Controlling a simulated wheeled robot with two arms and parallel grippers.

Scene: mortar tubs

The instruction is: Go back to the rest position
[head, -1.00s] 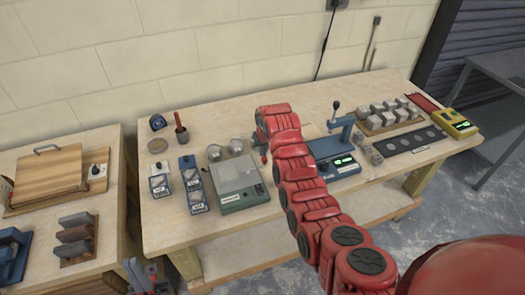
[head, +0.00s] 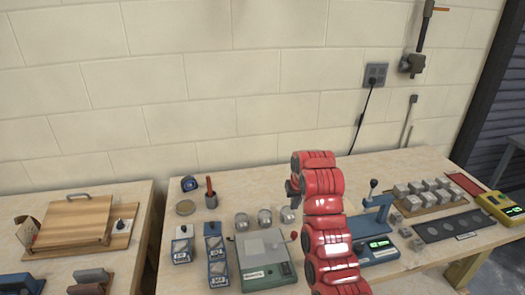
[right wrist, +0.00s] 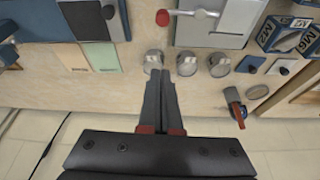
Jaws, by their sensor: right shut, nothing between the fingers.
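My right gripper (head: 292,188) is at the end of my red arm, above the back part of the middle bench. In the right wrist view its two dark fingers (right wrist: 160,78) are together, with nothing between them. The fingertips show just in front of one of three round metal tubs (right wrist: 153,59); I cannot tell the height between them. My left gripper is not in view.
A grey-green device (head: 265,262) stands in front of the tubs. A blue press (head: 372,222) is right of my arm, with grey cubes (head: 415,187) beyond it. A dark cup with a red handle (head: 211,200) is at left. The wall (head: 230,80) rises behind.

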